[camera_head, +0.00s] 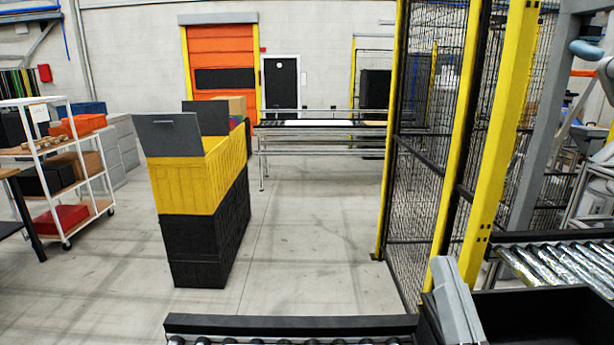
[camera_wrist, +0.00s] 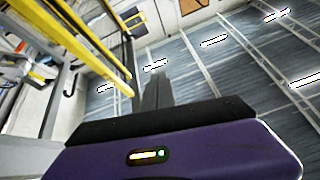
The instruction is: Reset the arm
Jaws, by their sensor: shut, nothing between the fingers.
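My gripper (camera_wrist: 157,82) shows in the wrist view as two grey fingers close together above a dark edge and a purple housing with a small lit strip. It is shut with nothing between the fingers. The wrist view looks up past it at the ceiling and its lamps, so the gripper points upward, clear of any object. My gripper does not show in the head view.
A black bin (camera_head: 550,312) with a grey flap (camera_head: 458,300) stands at the front right by a roller conveyor (camera_head: 560,265). Stacked yellow (camera_head: 200,182) and black crates (camera_head: 205,240), a white shelf rack (camera_head: 85,165) and yellow-posted fencing (camera_head: 415,190) stand around. The middle floor is free.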

